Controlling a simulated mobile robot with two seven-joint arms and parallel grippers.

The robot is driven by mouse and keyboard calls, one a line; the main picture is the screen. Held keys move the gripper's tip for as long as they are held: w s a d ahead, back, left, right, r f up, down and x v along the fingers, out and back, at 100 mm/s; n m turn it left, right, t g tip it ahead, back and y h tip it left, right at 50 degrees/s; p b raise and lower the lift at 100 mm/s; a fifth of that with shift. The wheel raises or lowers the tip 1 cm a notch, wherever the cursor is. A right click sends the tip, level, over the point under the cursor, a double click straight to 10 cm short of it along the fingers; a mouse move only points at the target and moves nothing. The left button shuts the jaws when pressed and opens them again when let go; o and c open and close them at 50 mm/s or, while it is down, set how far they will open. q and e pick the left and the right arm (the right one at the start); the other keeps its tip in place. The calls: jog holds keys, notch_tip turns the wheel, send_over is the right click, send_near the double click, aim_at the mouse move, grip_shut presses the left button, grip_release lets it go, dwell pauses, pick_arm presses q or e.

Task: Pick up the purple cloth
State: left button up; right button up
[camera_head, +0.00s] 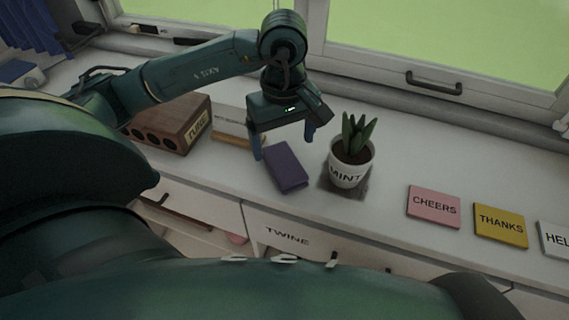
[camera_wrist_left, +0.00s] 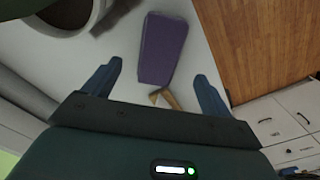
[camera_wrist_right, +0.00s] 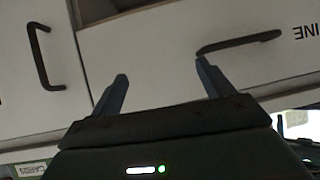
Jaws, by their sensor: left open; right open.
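The purple cloth (camera_head: 286,167) is a folded rectangle lying flat on the white counter. It also shows in the left wrist view (camera_wrist_left: 163,49), ahead of the fingertips. My left gripper (camera_head: 283,146) is open and empty above the cloth, pointing down, with a blue finger on either side. In the left wrist view the open fingers (camera_wrist_left: 158,75) are apart and the cloth lies between their lines. My right gripper (camera_wrist_right: 160,78) is open and empty in the right wrist view, facing white drawer fronts. It is not visible in the head view.
A white MINT pot (camera_head: 350,164) with a plant stands right of the cloth. A wooden box (camera_head: 172,127) and stacked items (camera_head: 232,130) stand left. CHEERS (camera_head: 433,206) and THANKS (camera_head: 500,225) cards lie farther right. The counter's front edge lies close, above drawers.

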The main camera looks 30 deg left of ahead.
aim_at(284, 162)
pick_arm(q)
notch_tip(284, 162, down, 5)
jog(key=shift+d+f+p, duration=0.1)
jog(key=shift+f+p, duration=0.05)
jog(key=shift+p, duration=0.4)
jog(key=shift+c, duration=0.2)
